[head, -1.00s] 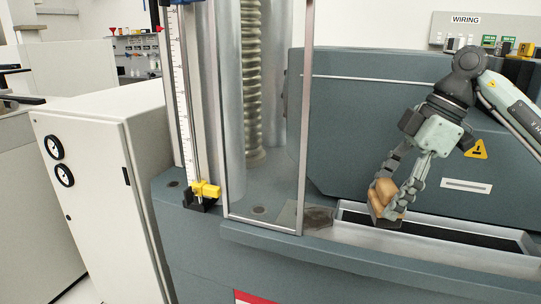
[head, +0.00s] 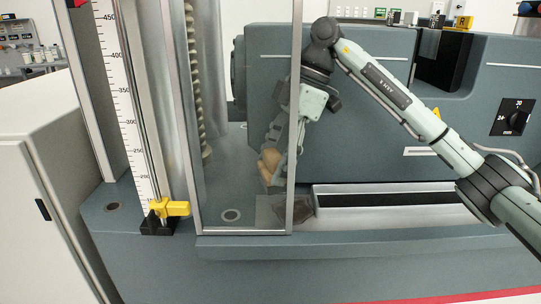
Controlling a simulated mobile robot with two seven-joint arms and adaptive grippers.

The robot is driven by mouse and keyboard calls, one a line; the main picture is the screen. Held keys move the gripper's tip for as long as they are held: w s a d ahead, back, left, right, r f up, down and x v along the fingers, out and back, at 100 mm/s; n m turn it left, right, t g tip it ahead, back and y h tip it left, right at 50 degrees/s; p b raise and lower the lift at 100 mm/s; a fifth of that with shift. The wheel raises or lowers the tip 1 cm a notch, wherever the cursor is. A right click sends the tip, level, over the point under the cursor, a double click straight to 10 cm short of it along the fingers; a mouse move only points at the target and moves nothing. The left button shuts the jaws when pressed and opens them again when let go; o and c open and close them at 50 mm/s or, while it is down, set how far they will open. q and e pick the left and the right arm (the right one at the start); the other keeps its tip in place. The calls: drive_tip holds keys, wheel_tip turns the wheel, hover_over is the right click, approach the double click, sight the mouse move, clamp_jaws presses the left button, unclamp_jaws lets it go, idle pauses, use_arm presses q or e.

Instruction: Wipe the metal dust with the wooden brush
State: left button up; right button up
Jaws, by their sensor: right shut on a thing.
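My right gripper (head: 276,165) is shut on the wooden brush (head: 269,163), a light brown block with a rounded top. Both show through the clear shield, left of its right-hand post. The brush's underside is hard to make out, and I cannot tell whether it touches the surface. The metal dust (head: 303,213) is a dark brownish patch on the machine bed at the foot of that post, which covers part of it. The brush is above and left of the patch in the picture. My left gripper is not in view.
The clear shield's metal frame (head: 297,120) stands in front of the gripper. A long tray with a dark slot (head: 390,199) lies right of the dust. A ruled scale (head: 124,110) with a yellow clamp (head: 170,208) stands at left. A column and screw rise behind the shield.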

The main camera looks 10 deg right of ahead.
drive_tip(key=x, duration=0.3)
drive_tip(key=shift+w+d+f, duration=0.15)
drive_tip(key=shift+d, duration=0.05)
drive_tip(key=shift+f, duration=1.15)
drive_tip(key=shift+f+b, duration=0.45)
drive_tip(key=shift+f, duration=0.7)
drive_tip(key=shift+d, duration=0.15)
